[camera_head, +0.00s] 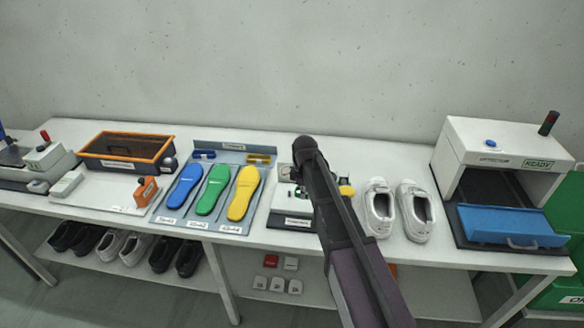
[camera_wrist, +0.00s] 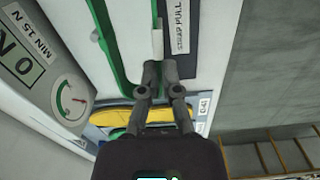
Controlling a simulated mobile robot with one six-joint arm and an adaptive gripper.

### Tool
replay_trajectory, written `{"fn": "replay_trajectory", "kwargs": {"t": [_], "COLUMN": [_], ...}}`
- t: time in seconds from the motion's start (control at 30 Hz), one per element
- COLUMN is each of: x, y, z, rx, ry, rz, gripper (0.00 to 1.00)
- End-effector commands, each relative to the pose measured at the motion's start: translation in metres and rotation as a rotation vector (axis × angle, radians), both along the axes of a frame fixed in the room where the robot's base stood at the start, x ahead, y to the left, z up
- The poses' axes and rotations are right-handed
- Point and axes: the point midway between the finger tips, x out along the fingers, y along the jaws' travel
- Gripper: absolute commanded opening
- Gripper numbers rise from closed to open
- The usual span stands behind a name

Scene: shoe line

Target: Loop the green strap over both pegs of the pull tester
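The green strap (camera_wrist: 106,42) shows in the wrist view as a long loop, with one strand at the left and another running up from my fingertips. My gripper (camera_wrist: 160,70) has its fingertips close together on a white tab-like piece (camera_wrist: 157,44) in line with the right strand. The fingers hide the strap's near end. The pull tester (camera_wrist: 42,62), with a dial and a "MIN 15 N" panel, is at the left. In the head view my arm partly covers the pull tester (camera_head: 292,220). I cannot make out either peg clearly.
Blue, green and yellow insoles lie on a grey board (camera_head: 160,217) left of the tester. White shoes (camera_head: 416,212) stand to its right, then a machine with a blue tray (camera_head: 510,224). A wall (camera_head: 300,65) runs behind the table.

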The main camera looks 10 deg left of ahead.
Motion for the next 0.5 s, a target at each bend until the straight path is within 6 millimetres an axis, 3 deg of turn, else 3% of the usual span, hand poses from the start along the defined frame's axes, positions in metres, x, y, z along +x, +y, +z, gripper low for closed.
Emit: {"fn": "replay_trajectory", "kwargs": {"t": [0.03, 0.2, 0.5], "x": [0.020, 0.047, 0.055], "y": [0.012, 0.034, 0.043], "z": [0.014, 0.028, 0.030], "rx": [0.000, 0.000, 0.000], "ry": [0.000, 0.000, -0.001], "rz": [0.021, 0.072, 0.096], "gripper": [0.00, 0.00, 0.00]}}
